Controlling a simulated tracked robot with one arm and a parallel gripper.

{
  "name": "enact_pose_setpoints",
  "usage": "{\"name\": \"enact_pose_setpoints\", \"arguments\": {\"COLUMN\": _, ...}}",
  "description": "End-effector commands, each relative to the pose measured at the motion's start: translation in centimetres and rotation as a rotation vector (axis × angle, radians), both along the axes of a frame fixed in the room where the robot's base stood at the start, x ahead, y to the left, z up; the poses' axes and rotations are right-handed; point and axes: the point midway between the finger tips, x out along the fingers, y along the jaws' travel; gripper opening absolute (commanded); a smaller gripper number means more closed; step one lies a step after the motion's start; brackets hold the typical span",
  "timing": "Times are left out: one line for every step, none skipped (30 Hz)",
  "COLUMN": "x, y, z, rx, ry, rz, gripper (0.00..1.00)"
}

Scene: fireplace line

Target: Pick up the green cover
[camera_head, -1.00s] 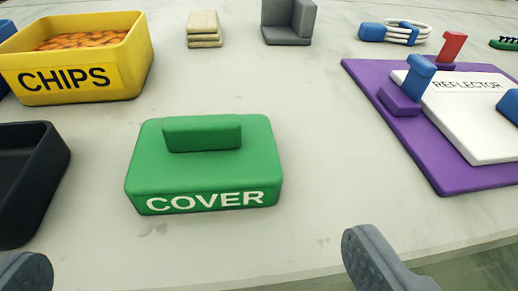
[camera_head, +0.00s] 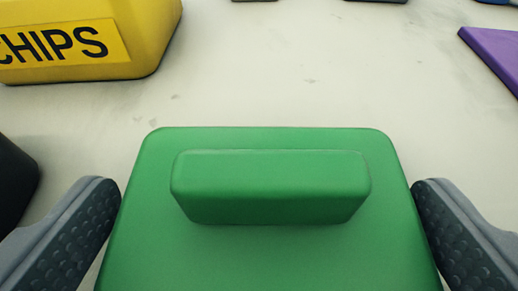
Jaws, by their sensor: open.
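The green cover (camera_head: 255,255) lies flat on the pale table, close in front of the camera in the middle of the view. A raised green handle block (camera_head: 270,187) sits on its top. The cover's front face with its lettering is out of view below. My gripper (camera_head: 266,215) is open, with one dark padded finger to the left of the cover and one to the right. The fingers are close beside the cover's sides; I cannot tell whether they touch it.
A yellow box (camera_head: 150,45) labelled CHIPS stands at the upper left. Part of a black tray (camera_head: 14,180) shows at the left edge, near my left finger. A purple board (camera_head: 497,55) shows at the upper right.

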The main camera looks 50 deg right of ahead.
Motion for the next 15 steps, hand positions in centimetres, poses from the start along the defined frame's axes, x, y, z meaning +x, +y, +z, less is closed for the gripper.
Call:
{"name": "enact_pose_setpoints", "arguments": {"x": 0.21, "y": -0.55, "z": -0.41, "rx": 0.000, "ry": 0.000, "rz": -0.002, "gripper": 1.00}}
{"name": "enact_pose_setpoints", "arguments": {"x": 0.38, "y": -0.73, "z": -0.50, "rx": 0.000, "ry": 0.000, "rz": -0.002, "gripper": 1.00}}
{"name": "enact_pose_setpoints", "arguments": {"x": 0.56, "y": -0.97, "z": -0.57, "rx": 0.000, "ry": 0.000, "rz": -0.002, "gripper": 1.00}}
{"name": "enact_pose_setpoints", "arguments": {"x": 0.72, "y": -1.10, "z": -0.61, "rx": -0.001, "ry": 0.000, "rz": -0.001, "gripper": 1.00}}
{"name": "enact_pose_setpoints", "arguments": {"x": 0.87, "y": -1.17, "z": -0.63, "rx": -0.002, "ry": -0.001, "rz": 0.000, "gripper": 1.00}}
{"name": "enact_pose_setpoints", "arguments": {"x": 1.04, "y": -1.27, "z": -0.64, "rx": -0.003, "ry": -0.002, "rz": 0.001, "gripper": 1.00}}
{"name": "enact_pose_setpoints", "arguments": {"x": 1.10, "y": -1.33, "z": -0.66, "rx": -0.003, "ry": -0.002, "rz": 0.001, "gripper": 1.00}}
{"name": "enact_pose_setpoints", "arguments": {"x": 1.16, "y": -1.38, "z": -0.66, "rx": -0.003, "ry": -0.002, "rz": 0.001, "gripper": 1.00}}
{"name": "enact_pose_setpoints", "arguments": {"x": 1.19, "y": -1.43, "z": -0.66, "rx": -0.002, "ry": -0.002, "rz": 0.001, "gripper": 1.00}}
{"name": "enact_pose_setpoints", "arguments": {"x": 1.20, "y": -1.45, "z": -0.66, "rx": -0.003, "ry": -0.002, "rz": 0.001, "gripper": 1.00}}
{"name": "enact_pose_setpoints", "arguments": {"x": 1.20, "y": -1.45, "z": -0.66, "rx": -0.003, "ry": -0.002, "rz": 0.001, "gripper": 1.00}}
{"name": "enact_pose_setpoints", "arguments": {"x": 1.19, "y": -1.44, "z": -0.65, "rx": -0.001, "ry": -0.002, "rz": 0.001, "gripper": 1.00}}
{"name": "enact_pose_setpoints", "arguments": {"x": 1.19, "y": -1.43, "z": -0.66, "rx": -0.002, "ry": -0.001, "rz": 0.001, "gripper": 1.00}}
{"name": "enact_pose_setpoints", "arguments": {"x": 1.17, "y": -1.43, "z": -0.65, "rx": -0.001, "ry": -0.002, "rz": 0.001, "gripper": 1.00}}
{"name": "enact_pose_setpoints", "arguments": {"x": 1.17, "y": -1.43, "z": -0.65, "rx": -0.001, "ry": -0.002, "rz": 0.001, "gripper": 1.00}}
